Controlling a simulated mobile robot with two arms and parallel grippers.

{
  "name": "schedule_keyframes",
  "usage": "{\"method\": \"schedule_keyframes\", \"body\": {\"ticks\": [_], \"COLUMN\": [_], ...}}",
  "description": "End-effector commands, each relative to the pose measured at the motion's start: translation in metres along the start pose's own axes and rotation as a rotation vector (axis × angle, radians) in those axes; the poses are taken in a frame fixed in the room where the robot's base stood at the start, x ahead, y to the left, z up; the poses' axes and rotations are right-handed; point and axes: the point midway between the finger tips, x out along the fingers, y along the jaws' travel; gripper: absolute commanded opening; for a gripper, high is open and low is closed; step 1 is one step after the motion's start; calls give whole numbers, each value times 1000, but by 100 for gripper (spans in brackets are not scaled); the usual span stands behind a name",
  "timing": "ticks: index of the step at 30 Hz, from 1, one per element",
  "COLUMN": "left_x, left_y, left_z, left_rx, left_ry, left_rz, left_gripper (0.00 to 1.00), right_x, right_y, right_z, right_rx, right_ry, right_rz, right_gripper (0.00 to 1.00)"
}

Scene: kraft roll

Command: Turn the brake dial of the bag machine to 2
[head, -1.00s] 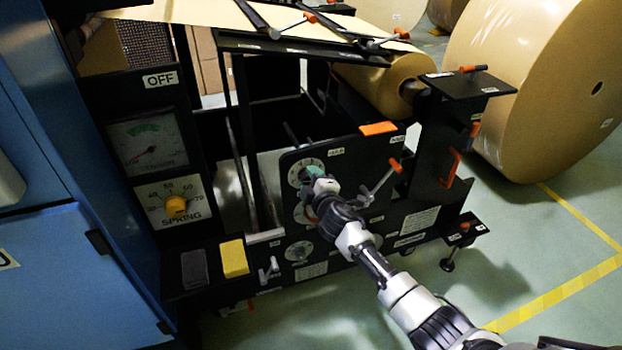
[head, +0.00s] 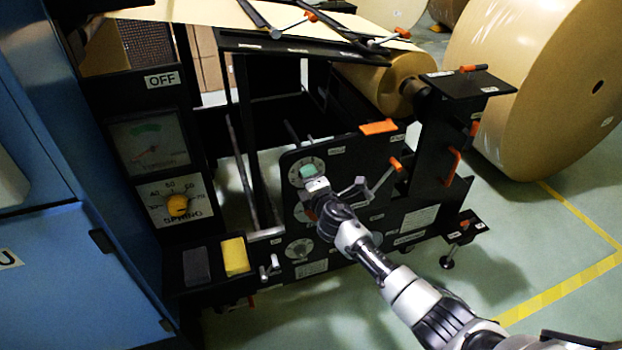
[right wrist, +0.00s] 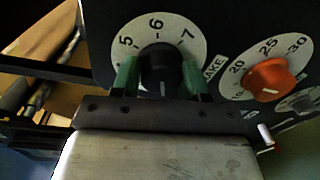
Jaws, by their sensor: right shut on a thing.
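The brake dial (right wrist: 198,42) is a white round face with a black knob (right wrist: 160,68); 5, 6 and 7 show along its top, and its lower numbers are hidden. A small white mark shows at the knob's lower edge. The label beside it is partly covered and reads "AKE". My right gripper (right wrist: 160,80) has its green fingers shut on the knob, one on each side. In the head view the dial (head: 294,175) is the upper one on the black panel of the bag machine (head: 345,160), with my right gripper (head: 307,171) at it. My left gripper is not in view.
An orange-knobbed dial (right wrist: 268,78) sits close to the right in the wrist view. A crank with an orange handle (head: 395,164) sticks out right of my wrist. A SPRING dial (head: 178,205) is at left. A large paper roll (head: 540,80) stands at right; open floor lies in front.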

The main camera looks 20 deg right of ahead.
Motion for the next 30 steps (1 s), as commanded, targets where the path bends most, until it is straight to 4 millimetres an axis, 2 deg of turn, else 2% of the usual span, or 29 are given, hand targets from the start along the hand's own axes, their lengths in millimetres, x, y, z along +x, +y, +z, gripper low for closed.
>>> {"method": "schedule_keyframes", "body": {"ticks": [12, 13, 18, 26, 29, 30], "left_x": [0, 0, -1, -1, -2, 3], "left_y": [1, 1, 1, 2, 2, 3], "left_z": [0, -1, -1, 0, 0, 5], "left_rx": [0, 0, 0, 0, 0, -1], "left_ry": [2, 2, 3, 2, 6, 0], "left_rz": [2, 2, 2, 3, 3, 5], "left_gripper": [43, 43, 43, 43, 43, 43], "right_x": [-1, -1, 0, -1, -6, -10], "right_y": [-3, -3, -2, -1, 0, -1], "right_z": [-1, -1, -1, 0, 0, 0], "right_rx": [-8, -8, -7, -7, -7, -8], "right_ry": [1, 1, 1, 0, 0, 1], "right_rz": [-5, -5, -3, -2, -1, -2], "right_gripper": [21, 46, 70, 70, 70, 70]}}
